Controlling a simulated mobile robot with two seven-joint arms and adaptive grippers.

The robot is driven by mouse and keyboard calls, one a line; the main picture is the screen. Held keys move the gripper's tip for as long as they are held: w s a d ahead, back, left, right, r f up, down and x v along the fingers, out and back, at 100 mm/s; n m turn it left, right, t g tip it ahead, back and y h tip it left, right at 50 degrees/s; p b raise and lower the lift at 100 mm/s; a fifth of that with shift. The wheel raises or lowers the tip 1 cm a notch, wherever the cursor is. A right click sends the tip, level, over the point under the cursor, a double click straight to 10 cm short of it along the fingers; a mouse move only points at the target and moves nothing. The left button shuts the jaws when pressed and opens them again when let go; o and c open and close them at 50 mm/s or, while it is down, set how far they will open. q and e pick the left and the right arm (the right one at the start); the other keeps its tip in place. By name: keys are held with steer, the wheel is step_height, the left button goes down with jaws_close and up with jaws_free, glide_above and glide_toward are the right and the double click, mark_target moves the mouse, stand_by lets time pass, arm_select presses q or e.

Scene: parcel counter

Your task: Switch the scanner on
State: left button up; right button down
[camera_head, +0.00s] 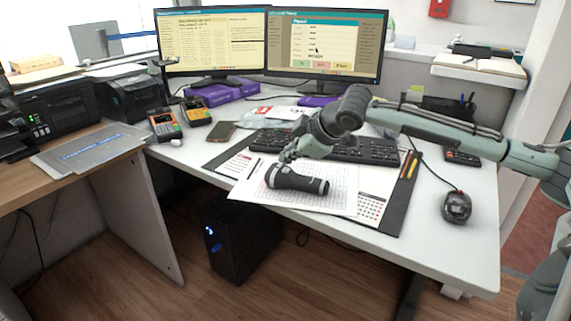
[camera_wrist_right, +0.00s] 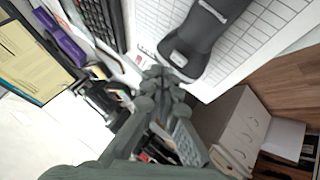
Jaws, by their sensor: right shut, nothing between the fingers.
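The scanner (camera_head: 297,180), a dark handheld device with a grey band, lies on its side on printed sheets on the desk. My right gripper (camera_head: 287,156) is just behind its left part in the head view, shut and empty. In the right wrist view the shut fingertips (camera_wrist_right: 160,76) are close beside the scanner's near end (camera_wrist_right: 205,38), which has a light patch. I cannot tell whether they touch it. No lit lamp shows on the scanner. My left gripper is not in view.
A keyboard (camera_head: 350,148) lies behind the scanner, under my right arm. A mouse (camera_head: 456,207) is at the right. Two monitors (camera_head: 325,45) stand at the back. The desk's front right is clear.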

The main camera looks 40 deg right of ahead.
mark_target(288, 171)
stand_by(0.3)
step_height(288, 171, up, 2)
steer(key=p, duration=0.3)
steer(key=shift+r, duration=0.25)
steer(key=shift+r+p, duration=0.6)
steer(key=shift+r, duration=1.2)
